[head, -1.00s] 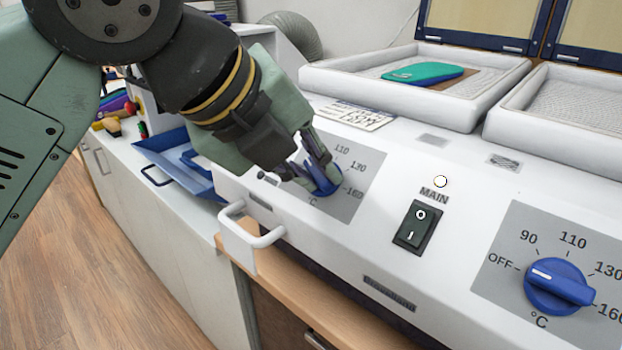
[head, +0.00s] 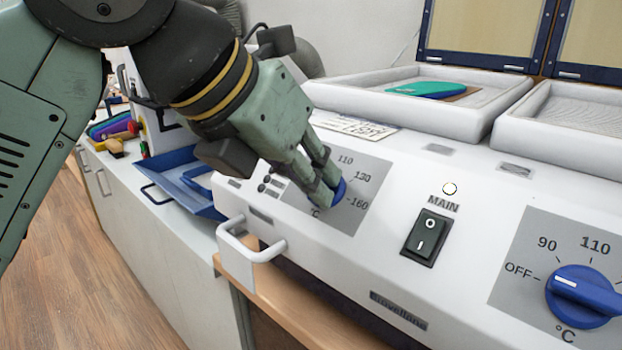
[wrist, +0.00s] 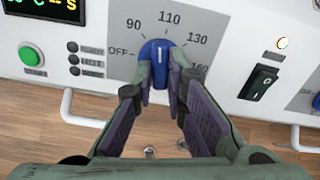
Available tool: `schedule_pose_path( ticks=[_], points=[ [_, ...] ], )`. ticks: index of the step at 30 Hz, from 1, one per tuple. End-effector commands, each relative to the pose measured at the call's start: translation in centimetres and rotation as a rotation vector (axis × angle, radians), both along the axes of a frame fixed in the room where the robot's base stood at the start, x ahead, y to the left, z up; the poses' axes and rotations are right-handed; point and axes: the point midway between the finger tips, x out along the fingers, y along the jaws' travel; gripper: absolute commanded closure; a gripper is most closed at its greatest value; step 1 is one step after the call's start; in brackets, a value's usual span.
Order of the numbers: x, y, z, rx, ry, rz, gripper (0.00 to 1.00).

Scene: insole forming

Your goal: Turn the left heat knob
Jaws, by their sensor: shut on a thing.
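The left heat knob (head: 338,192) is blue and sits on a grey dial plate on the white machine front. In the wrist view the knob (wrist: 158,60) shows a white pointer line running roughly upright, toward the 110 side of the scale. My gripper (head: 325,190) is at the knob, its fingers closed on either side of the grip. In the wrist view my gripper (wrist: 160,82) has both fingertips against the knob's raised bar. The fingers cover part of the dial in the head view.
The right heat knob (head: 582,295) and the MAIN switch (head: 427,237) are to the right. A white handle (head: 250,243) juts out below the left dial. A blue tray (head: 180,183) is at left. A teal insole (head: 427,89) lies in the white-framed bed behind.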

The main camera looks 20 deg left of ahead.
Motion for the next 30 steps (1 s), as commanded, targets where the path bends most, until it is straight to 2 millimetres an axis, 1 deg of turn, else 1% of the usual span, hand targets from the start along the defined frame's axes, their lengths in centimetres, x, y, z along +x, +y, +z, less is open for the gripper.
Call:
schedule_pose_path(
  ticks=[6,12,28,29,30],
  points=[
    [-0.03,0.02,-0.1,0.077,-0.025,-0.091,1.0],
    [-0.04,0.06,-0.09,0.115,-0.039,-0.137,1.0],
    [-0.05,0.09,-0.11,0.13,-0.043,-0.154,1.0],
    [-0.05,0.09,-0.11,0.13,-0.043,-0.154,0.87],
    [-0.04,0.09,-0.12,0.13,-0.043,-0.154,0.84]
  ],
)
